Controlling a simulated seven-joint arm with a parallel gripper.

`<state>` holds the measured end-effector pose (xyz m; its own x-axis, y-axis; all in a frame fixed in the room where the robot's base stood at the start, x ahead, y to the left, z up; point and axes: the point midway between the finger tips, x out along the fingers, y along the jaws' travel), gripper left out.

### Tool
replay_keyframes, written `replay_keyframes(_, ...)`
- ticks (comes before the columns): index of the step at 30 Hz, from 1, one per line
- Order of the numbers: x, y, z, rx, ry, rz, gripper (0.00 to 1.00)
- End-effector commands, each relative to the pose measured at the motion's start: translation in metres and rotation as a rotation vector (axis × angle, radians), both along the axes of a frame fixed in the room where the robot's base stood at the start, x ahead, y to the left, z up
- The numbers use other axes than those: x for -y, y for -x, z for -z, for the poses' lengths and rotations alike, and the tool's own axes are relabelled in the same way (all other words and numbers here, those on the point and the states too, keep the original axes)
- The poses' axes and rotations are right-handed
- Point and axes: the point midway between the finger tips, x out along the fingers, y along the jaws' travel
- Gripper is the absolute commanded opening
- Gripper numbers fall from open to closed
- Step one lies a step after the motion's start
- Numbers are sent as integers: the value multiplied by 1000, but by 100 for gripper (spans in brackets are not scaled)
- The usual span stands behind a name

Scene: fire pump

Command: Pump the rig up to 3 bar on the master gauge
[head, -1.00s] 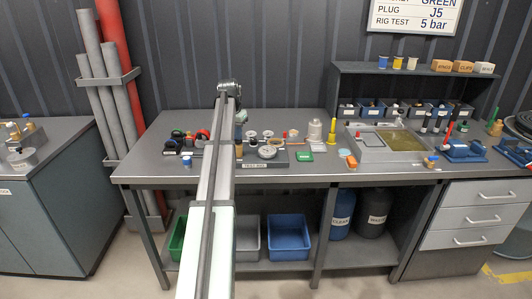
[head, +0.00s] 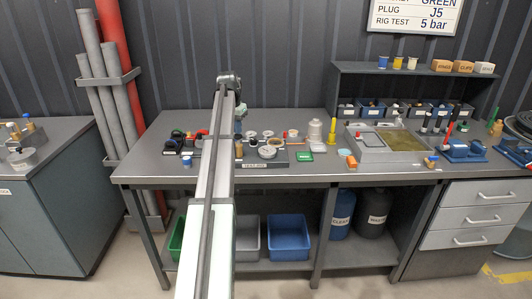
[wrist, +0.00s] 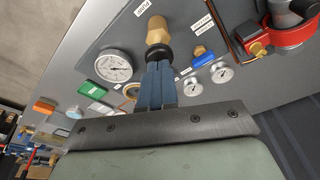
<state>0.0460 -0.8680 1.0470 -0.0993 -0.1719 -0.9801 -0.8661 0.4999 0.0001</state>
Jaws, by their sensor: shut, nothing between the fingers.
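The pump handle, a tan knob (wrist: 157,30) over a dark collar, stands by a label reading PUMP in the wrist view. My gripper (wrist: 158,72) is shut and empty. Its blue-grey fingers overlap the collar in that view; I cannot tell whether they touch it. In the head view my gripper (head: 240,112) is above the bench, over the rig. A large white dial gauge (wrist: 114,66) lies left of the fingers in the wrist view; its needle reading is too small to tell. Two small gauges (wrist: 193,86) (wrist: 221,72) and a blue valve handle (wrist: 200,53) lie to the right.
A green box (wrist: 86,89) lies left. In the head view, a shallow tray (head: 372,151) stands right of the rig, and a wall sign (head: 415,14) reads RIG TEST 5 bar.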

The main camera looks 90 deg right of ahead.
Motion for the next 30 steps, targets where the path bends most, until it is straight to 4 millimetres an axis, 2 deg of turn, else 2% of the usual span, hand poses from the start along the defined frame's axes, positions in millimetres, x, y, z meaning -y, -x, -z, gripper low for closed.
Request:
replay_keyframes(10, 0, 0, 3, 0, 0, 0, 0)
replay_keyframes(30, 0, 0, 25, 0, 0, 0, 0)
